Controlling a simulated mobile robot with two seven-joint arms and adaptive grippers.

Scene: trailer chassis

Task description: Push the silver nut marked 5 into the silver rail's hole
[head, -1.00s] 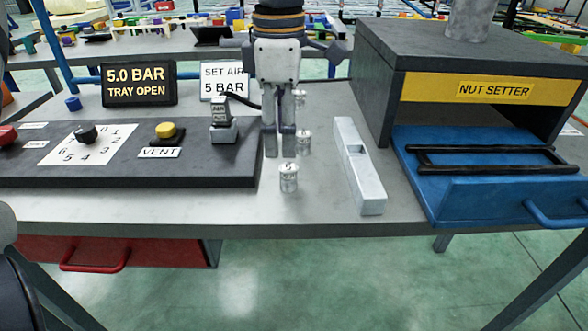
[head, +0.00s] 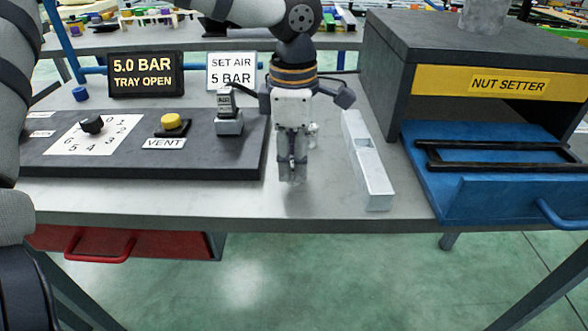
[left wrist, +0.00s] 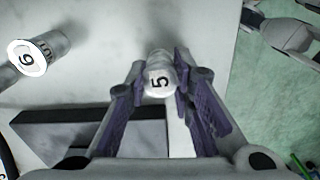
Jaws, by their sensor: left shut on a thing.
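My left gripper (head: 292,172) points down in the head view and is shut on the silver nut marked 5. The nut (left wrist: 160,78) shows between the purple fingers in the left wrist view, its number facing the camera. In the head view the fingers mostly hide it, and I cannot tell whether it touches the bench. The silver rail (head: 374,180) lies on the bench to the right of the gripper, apart from it. Its hole (head: 363,143) is a square recess in the top. My right gripper is not identifiable.
Another silver nut (head: 313,130), marked 6 in the left wrist view (left wrist: 40,52), stands behind the gripper. The dark control panel (head: 200,165) is at left. The nut setter's open blue tray (head: 480,195) is at right. The bench's front edge is close.

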